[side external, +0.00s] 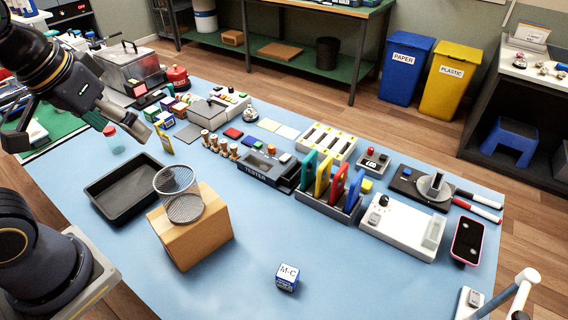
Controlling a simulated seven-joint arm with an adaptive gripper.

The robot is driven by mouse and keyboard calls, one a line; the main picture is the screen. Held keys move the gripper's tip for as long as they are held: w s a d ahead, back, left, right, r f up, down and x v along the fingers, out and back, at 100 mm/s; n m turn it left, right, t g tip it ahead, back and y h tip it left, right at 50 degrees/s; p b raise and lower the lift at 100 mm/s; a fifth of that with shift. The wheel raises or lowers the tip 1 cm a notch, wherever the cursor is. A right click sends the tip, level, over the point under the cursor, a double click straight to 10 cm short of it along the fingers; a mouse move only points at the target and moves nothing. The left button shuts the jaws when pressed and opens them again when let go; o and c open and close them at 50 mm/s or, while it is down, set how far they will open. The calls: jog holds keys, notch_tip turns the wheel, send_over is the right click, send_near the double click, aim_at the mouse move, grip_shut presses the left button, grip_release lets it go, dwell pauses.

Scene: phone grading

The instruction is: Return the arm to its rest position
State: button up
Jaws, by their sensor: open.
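My gripper (80,145) is in the upper left of the side external view, held above the left end of the blue table (345,285). Its two fingers are spread wide apart. Nothing shows between them. The gripper is to the left of and above the black tray (108,202), and clear of it. A small jar with a red lid (113,139) appears close to the fingers in the picture; whether they touch I cannot tell.
A wire mesh cup (178,194) stands on a cardboard box (208,235). A metal case (130,68) is behind my gripper. A pink-edged phone (467,241) lies at the right. A blue M-C cube (287,277) sits near the front. The front middle is mostly clear.

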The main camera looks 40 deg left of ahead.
jog(key=shift+s+a+r+m+t, duration=0.15)
jog(key=shift+a+m+t, duration=0.1)
jog(key=shift+m, duration=0.3)
jog(key=shift+s+a+m+t, duration=0.1)
jog(key=shift+m+t, duration=0.15)
jog(key=shift+m, duration=0.3)
